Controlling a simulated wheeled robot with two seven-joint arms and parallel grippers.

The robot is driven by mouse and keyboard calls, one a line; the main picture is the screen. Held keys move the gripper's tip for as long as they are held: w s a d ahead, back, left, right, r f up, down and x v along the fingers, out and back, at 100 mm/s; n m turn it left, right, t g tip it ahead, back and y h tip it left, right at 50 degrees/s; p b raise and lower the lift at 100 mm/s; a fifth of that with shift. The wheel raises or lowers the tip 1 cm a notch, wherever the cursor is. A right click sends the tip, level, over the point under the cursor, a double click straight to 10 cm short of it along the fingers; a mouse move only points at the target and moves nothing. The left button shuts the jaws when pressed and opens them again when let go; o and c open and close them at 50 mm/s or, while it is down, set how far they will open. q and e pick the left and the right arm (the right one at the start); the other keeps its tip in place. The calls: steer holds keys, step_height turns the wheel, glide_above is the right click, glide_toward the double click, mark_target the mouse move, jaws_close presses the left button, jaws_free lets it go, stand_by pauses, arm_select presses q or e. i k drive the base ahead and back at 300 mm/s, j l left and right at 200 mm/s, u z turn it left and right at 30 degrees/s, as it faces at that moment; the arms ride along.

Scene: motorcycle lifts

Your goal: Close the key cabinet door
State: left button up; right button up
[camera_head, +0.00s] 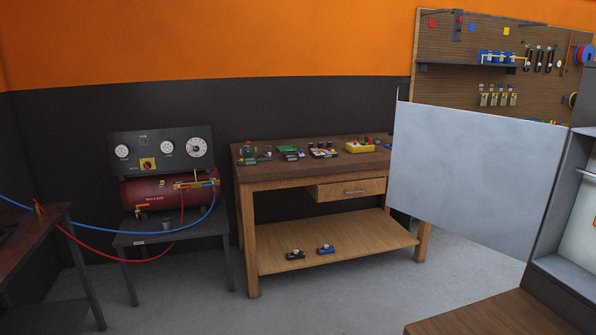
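The key cabinet door (470,165) is a flat light grey panel on the right side of the head view. It stands open, swung out to the left from the cabinet body (560,215), which is cut off by the right edge. Part of the cabinet's inside shows, with a pale back and a grey ledge. The door hides part of the workbench and pegboard behind it. I see no handle on the visible door face. Neither of my grippers is in view.
A wooden workbench (350,190) with small parts stands behind the door. A red compressor (170,193) with gauges sits on a grey table at left, with hoses running left. A brown wooden surface (490,314) lies below the cabinet. The floor (330,300) in the middle is clear.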

mark_target(486, 180)
steer(key=i+j+u, duration=0.25)
steer(key=i+j, duration=0.35)
steer(key=i, duration=0.35)
steer(key=i+j, duration=0.1)
steer(key=i, duration=0.4)
steer(key=i+j, duration=0.15)
steer(key=i, duration=0.35)
steer(key=i+z, duration=0.75)
steer(key=i+j+z, duration=0.4)
steer(key=i+z, duration=0.2)
steer(key=z, duration=0.2)
steer(key=i+z, duration=0.15)
steer(key=z, duration=0.25)
steer(key=i+j+z, duration=0.15)
steer(key=z, duration=0.2)
steer(key=i+j+z, duration=0.15)
steer(key=z, duration=0.25)
steer(key=i+j+z, duration=0.1)
steer(key=z, duration=0.3)
steer(key=i+j+z, duration=0.15)
steer(key=z, duration=0.25)
steer(key=i+j+z, duration=0.1)
steer(key=j+z, duration=0.15)
steer(key=z, duration=0.15)
steer(key=i+j+z, duration=0.1)
steer(key=z, duration=0.25)
steer(key=i+j+z, duration=0.15)
steer(key=j+z, duration=0.8)
steer(key=i+j, duration=0.05)
steer(key=j, duration=0.1)
